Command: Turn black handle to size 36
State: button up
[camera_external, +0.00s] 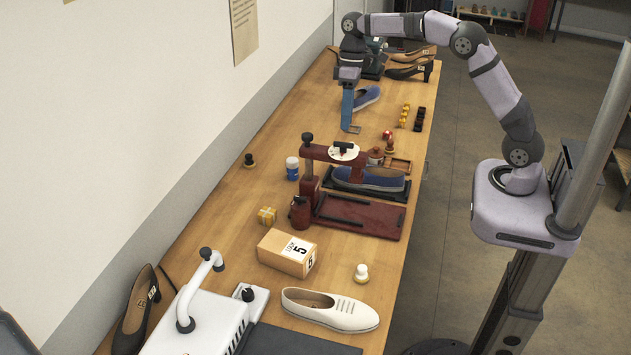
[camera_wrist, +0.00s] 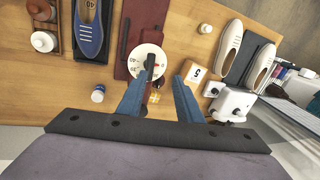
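The black handle (camera_external: 343,147) sits on a white dial (camera_external: 343,153) on top of a dark red press (camera_external: 309,185). In the wrist view the black handle (camera_wrist: 150,66) lies on the white dial (camera_wrist: 152,54), which carries small numbers; which one it points at is too small to tell surely. My gripper (camera_external: 351,128) hangs downward with blue fingers, beyond the dial and apart from it in the outside view. In the wrist view my gripper (camera_wrist: 167,70) is open with nothing between its fingers; the left finger overlaps the dial's lower edge in the picture.
A blue shoe (camera_external: 370,178) rests beside the press. A cardboard box (camera_external: 287,253), a white shoe (camera_external: 331,310) and a white machine (camera_external: 200,320) are nearer the camera. Another blue shoe (camera_external: 366,98) lies behind my gripper.

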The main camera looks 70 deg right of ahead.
aim_at(343, 147)
jog(key=shift+w+d+r+h, duration=0.1)
jog(key=shift+w+d+h, duration=0.05)
jog(key=shift+d, duration=0.3)
jog(key=shift+w+d+r+h, duration=0.1)
jog(key=shift+d+h, duration=0.05)
jog(key=shift+d, duration=0.3)
jog(key=shift+f, duration=0.15)
jog(key=shift+a+f+p, duration=0.25)
jog(key=shift+f+p, duration=0.25)
jog(key=shift+f, duration=0.65)
jog(key=shift+a+f+p, duration=0.25)
jog(key=shift+f+p, duration=0.2)
jog(key=shift+f, duration=0.7)
jog(key=shift+a+f+p, duration=0.25)
jog(key=shift+f+p, duration=0.25)
jog(key=shift+f, duration=0.65)
grip_shut()
